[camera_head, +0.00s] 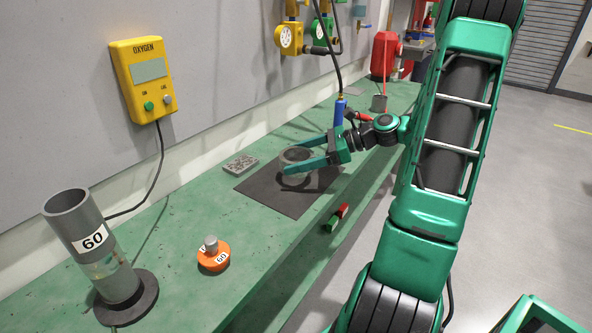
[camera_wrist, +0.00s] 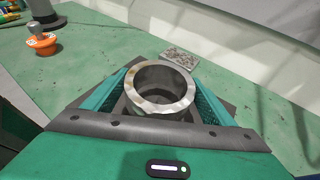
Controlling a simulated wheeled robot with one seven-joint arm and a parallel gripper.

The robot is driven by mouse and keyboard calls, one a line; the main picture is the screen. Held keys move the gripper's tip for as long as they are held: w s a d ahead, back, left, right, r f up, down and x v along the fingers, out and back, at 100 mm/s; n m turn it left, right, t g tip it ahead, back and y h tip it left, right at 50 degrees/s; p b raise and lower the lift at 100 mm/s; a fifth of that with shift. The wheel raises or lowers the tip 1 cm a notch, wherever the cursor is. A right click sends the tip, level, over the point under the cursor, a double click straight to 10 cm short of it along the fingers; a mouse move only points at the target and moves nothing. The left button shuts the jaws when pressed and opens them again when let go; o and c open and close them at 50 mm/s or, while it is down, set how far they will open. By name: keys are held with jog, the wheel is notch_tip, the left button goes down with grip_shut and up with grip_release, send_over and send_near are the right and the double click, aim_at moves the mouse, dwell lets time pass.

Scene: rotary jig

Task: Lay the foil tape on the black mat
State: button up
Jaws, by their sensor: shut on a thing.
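The foil tape (camera_head: 297,153) is a silvery grey ring with a hollow middle. My gripper (camera_head: 286,158) is shut on it, one green finger on each side. In the wrist view the tape (camera_wrist: 134,101) sits between the fingers with its round opening facing up. The black mat (camera_head: 262,194) lies flat on the green bench, below the gripper and the tape. The tape is over the mat; I cannot tell for sure whether it touches it. The fingers hide part of the tape's side.
A speckled grey block (camera_head: 240,164) lies just beyond the mat. An orange piece (camera_head: 213,259) with a grey knob and a grey tube (camera_head: 77,222) marked 60 stand at left. A blue bottle (camera_head: 339,112) stands behind the gripper. A red and green item (camera_head: 337,217) is at the bench's front edge.

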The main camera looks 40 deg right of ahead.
aim_at(297, 180)
jog(key=shift+f, duration=2.05)
jog(key=o, duration=1.2)
jog(key=v, duration=1.2)
jog(key=shift+d, duration=0.1)
